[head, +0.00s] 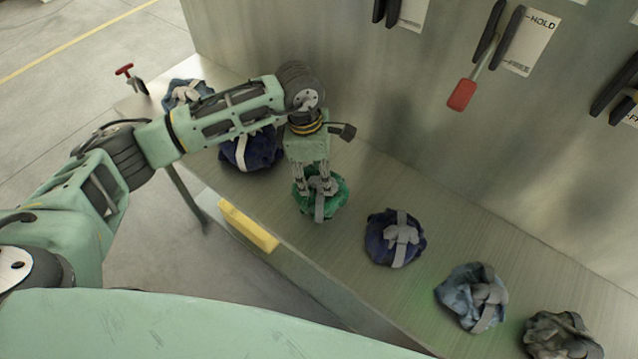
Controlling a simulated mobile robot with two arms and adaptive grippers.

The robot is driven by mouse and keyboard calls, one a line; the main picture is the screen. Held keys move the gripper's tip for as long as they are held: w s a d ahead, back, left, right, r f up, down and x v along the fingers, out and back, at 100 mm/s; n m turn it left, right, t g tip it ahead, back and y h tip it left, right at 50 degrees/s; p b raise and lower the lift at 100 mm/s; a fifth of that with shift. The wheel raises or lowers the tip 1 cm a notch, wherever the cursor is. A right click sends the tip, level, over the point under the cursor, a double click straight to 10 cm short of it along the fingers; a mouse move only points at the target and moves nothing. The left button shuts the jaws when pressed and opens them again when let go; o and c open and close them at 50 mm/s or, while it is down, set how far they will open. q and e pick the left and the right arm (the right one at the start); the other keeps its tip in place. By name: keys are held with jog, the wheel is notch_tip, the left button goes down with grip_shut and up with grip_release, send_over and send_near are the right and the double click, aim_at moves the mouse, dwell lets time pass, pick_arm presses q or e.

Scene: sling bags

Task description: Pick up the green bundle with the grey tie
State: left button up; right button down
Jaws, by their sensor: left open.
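The green bundle with the grey tie (336,201) lies on the bench, in the middle of a row of bundles in the head view. My left gripper (319,191) points down directly over it. Its fingers are open, one on each side of the grey tie at the top of the bundle. The fingertips look close to or touching the cloth; I cannot tell which. The gripper hides part of the bundle's far side. My right gripper does not show.
On the bench (385,185), a dark blue bundle (262,153) sits behind my arm and another blue bundle (380,236) lies to the right. A grey-blue bundle (462,290) and a dark grey one (555,335) follow. A yellow block (248,226) is at the front edge. A panel with a red-handled tool (461,95) stands behind.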

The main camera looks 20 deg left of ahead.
pick_arm(q)
jog(key=shift+d+f, duration=0.1)
jog(key=shift+f, duration=0.35)
grip_shut()
jog(key=shift+r, duration=0.1)
dwell(0.4)
